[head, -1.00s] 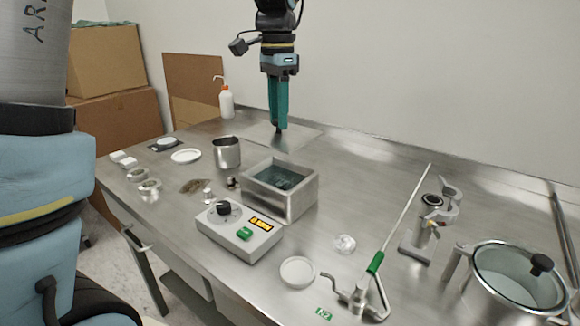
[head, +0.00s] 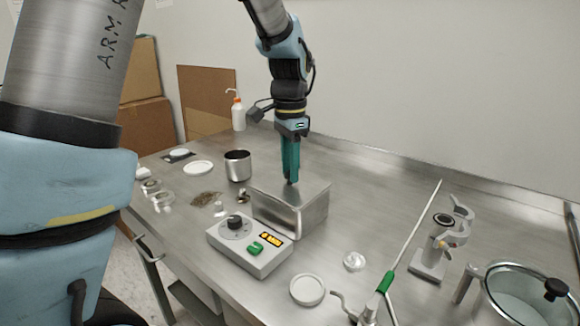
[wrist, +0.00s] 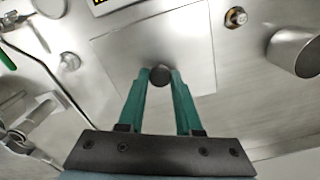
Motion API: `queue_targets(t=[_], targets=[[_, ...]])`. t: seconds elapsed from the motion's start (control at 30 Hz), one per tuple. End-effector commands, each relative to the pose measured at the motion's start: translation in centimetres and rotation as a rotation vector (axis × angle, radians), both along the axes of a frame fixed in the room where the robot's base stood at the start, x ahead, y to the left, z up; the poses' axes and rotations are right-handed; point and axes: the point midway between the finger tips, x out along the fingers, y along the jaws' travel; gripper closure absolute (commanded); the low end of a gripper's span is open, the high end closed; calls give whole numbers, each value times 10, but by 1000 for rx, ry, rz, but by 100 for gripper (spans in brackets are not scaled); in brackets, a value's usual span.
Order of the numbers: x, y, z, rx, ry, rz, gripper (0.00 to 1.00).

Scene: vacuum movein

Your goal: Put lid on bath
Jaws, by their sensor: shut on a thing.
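The bath (head: 296,219) is a square steel box in the middle of the bench, beside its control unit. The lid (head: 313,192) is a flat steel plate that covers the bath's opening in the head view. It also shows in the wrist view (wrist: 120,62), with a dark round knob (wrist: 159,75) at its middle. My gripper (head: 291,182) points straight down over the bath, its green fingers shut on the lid's knob. The bath's water is hidden under the lid. I cannot tell whether the lid rests fully on the rim.
The control unit (head: 250,245) stands in front of the bath. A steel beaker (head: 238,166) is behind it at left. A white dish (head: 307,289), a clamp stand (head: 432,255) and a glass-lidded pot (head: 520,296) are at right. The bench behind the bath is clear.

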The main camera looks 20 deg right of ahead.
Motion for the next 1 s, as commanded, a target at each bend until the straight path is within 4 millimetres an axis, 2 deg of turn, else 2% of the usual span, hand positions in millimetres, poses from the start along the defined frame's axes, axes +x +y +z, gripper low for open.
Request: queue_targets(t=[0.1,0.13,0.37,0.63,0.77,0.87,1.0], targets=[[0,0,-4,0,0,0,100],[0,0,-4,0,0,0,64],[0,0,-3,0,0,0,38],[0,0,-2,0,0,0,36],[0,0,6,-1,-1,0,36],[1,-1,22,-4,-3,0,36],[1,-1,52,-5,-4,1,36]])
